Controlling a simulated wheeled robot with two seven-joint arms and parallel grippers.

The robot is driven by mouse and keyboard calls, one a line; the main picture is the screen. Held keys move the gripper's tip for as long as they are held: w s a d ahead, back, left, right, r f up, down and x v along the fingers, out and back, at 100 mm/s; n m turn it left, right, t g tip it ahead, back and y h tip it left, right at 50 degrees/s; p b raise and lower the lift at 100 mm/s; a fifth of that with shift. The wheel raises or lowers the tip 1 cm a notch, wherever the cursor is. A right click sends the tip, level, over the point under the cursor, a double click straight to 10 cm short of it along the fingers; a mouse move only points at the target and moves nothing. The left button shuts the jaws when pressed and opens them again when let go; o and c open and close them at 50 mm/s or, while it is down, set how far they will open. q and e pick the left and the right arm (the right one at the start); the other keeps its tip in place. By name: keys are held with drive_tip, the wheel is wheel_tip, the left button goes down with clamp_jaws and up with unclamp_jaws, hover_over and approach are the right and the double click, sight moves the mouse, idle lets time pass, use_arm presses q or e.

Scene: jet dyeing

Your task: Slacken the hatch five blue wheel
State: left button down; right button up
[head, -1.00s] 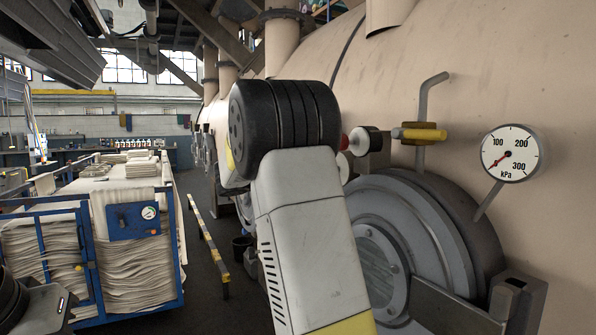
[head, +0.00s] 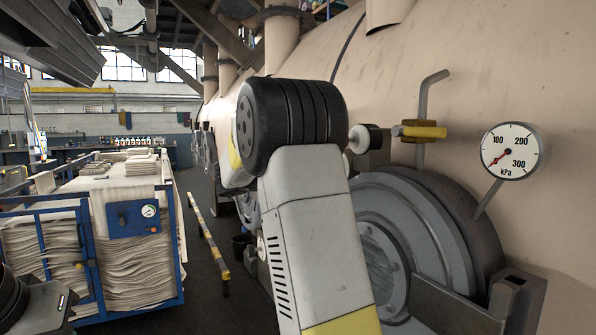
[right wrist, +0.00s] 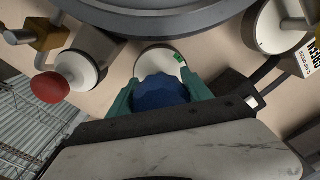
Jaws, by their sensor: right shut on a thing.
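The blue wheel (right wrist: 160,97) shows in the right wrist view, in front of a round white plate with a small green mark (right wrist: 178,57). My right gripper (right wrist: 159,92) is shut on the wheel, a green finger on each side of it. In the head view my right arm hides the wheel and the gripper. The round grey hatch (head: 427,232) is on the tank's side, right of my arm, and its rim (right wrist: 165,22) crosses the top of the wrist view.
A pressure gauge (head: 511,151) and a yellow-handled valve (head: 424,132) stick out from the beige tank (head: 450,60). A red knob (right wrist: 50,87) stands left of the wheel in the wrist view. A blue cart of folded cloth (head: 135,260) stands left, with an aisle between.

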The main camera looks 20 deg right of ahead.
drive_tip(key=shift+w+f+m, duration=0.1)
drive_tip(key=shift+f+m, duration=0.05)
drive_tip(key=shift+m, duration=0.85)
drive_tip(key=o, duration=1.4)
drive_tip(key=shift+c, duration=0.2)
drive_tip(key=shift+a, duration=0.15)
drive_tip(key=a, duration=0.7)
drive_tip(key=shift+s+a, duration=0.3)
